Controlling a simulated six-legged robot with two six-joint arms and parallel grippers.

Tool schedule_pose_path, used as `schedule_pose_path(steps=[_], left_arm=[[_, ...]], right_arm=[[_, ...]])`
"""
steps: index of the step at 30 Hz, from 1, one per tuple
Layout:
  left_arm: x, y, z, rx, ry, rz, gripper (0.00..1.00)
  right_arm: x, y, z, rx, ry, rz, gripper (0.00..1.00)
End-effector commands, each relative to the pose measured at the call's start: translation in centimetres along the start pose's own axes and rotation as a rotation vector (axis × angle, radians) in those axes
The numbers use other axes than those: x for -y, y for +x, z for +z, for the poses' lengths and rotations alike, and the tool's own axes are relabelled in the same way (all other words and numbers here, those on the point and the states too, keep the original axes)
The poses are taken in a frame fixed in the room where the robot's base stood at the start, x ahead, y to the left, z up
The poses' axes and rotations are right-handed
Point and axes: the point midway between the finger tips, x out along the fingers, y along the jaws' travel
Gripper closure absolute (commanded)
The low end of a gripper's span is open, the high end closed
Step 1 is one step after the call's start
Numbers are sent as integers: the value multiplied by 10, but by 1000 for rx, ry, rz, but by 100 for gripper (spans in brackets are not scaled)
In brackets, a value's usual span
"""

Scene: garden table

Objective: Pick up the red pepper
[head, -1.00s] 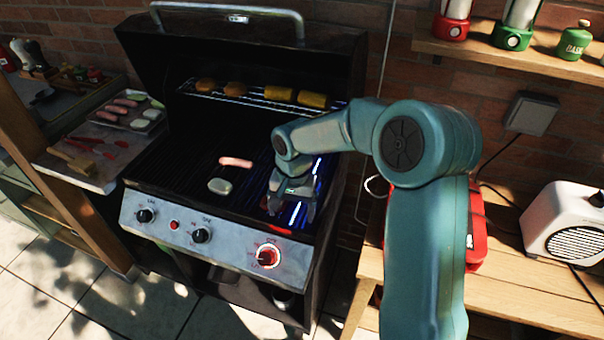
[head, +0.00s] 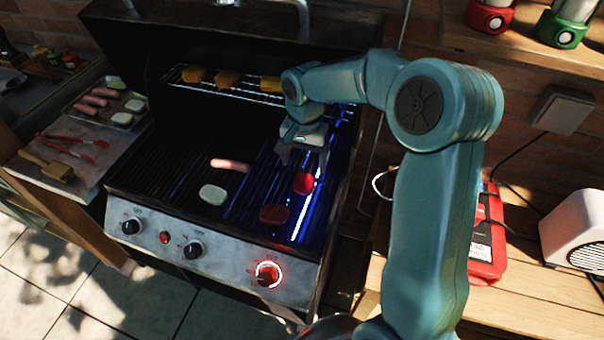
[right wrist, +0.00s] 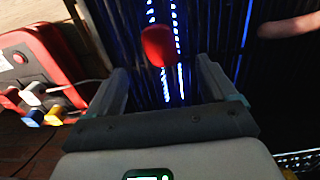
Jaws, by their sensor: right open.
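The red pepper (head: 303,183) is a small bright red piece on the right part of the grill grate (head: 252,203), beside the glowing blue-white burner line. My right gripper (head: 304,161) is open and empty, above the grate on the back side of the pepper. In the right wrist view the pepper (right wrist: 159,46) shows ahead of the gap between the two open fingers (right wrist: 160,82), apart from both. A darker red piece (head: 273,214) lies nearer the grill's front. My left gripper is not in view.
A pink sausage (head: 230,165) and a pale slice (head: 213,193) lie left on the grate. A warming rack (head: 225,89) with food is behind. A red case (head: 487,240) stands on the wooden table at right. A side shelf with tongs (head: 80,142) is at left.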

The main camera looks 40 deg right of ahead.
Motion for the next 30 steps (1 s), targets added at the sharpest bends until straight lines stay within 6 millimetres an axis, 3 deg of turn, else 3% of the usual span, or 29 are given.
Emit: schedule_pose_path(steps=[5, 18, 26, 28, 30], left_arm=[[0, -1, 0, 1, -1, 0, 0], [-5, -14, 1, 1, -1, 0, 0], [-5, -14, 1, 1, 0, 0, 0], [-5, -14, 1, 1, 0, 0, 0], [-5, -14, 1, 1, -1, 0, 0]], right_arm=[[-2, 8, 4, 1, 1, 4, 15], [2, 70, 5, 2, 1, 4, 15], [4, 75, 3, 0, 1, 1, 15], [4, 75, 2, 0, 1, 1, 31], [5, 74, 2, 0, 2, 1, 54]])
